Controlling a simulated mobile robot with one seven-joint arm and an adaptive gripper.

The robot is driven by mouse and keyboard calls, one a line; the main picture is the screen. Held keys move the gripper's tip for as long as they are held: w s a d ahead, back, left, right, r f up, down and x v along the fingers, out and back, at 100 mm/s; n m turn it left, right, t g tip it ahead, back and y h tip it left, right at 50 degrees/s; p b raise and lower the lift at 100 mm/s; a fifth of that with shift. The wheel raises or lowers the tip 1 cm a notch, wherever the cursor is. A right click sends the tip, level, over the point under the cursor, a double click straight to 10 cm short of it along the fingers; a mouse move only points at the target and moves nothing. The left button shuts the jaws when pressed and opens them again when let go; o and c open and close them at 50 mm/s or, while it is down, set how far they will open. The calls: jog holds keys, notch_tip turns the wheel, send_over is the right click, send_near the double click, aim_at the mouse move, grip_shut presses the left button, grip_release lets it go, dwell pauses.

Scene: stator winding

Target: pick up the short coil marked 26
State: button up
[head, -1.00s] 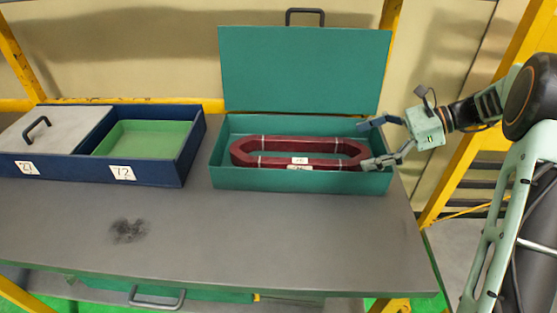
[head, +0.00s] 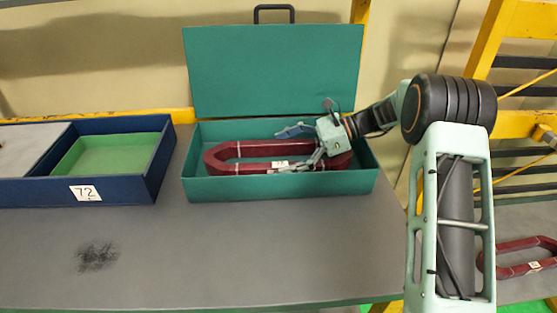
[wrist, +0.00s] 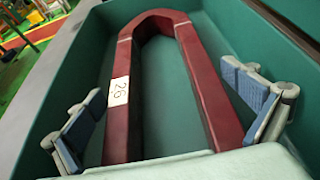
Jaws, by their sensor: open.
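The dark red coil (head: 228,166) lies flat in the open green box (head: 365,181) on the table. In the wrist view the coil (wrist: 194,70) shows its rounded end and two long sides, with a white label reading 26 (wrist: 119,91) on the left side. My gripper (head: 300,148) is over the right part of the coil in the head view. In the wrist view my gripper (wrist: 168,118) is open, one finger outside each long side of the coil, with visible gaps. The near end of the coil is hidden by my gripper body.
The box's green lid (head: 275,70) stands open at the back. A blue case (head: 150,185) labelled 72 with a light green tray (head: 118,155) stands at the left. Another red coil (head: 520,270) lies on a surface at the lower right. The table front is clear.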

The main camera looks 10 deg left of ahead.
jog(key=shift+x, duration=1.1)
jog(key=c, duration=1.7)
jog(key=shift+c, duration=0.7)
jog(key=shift+r, duration=0.15)
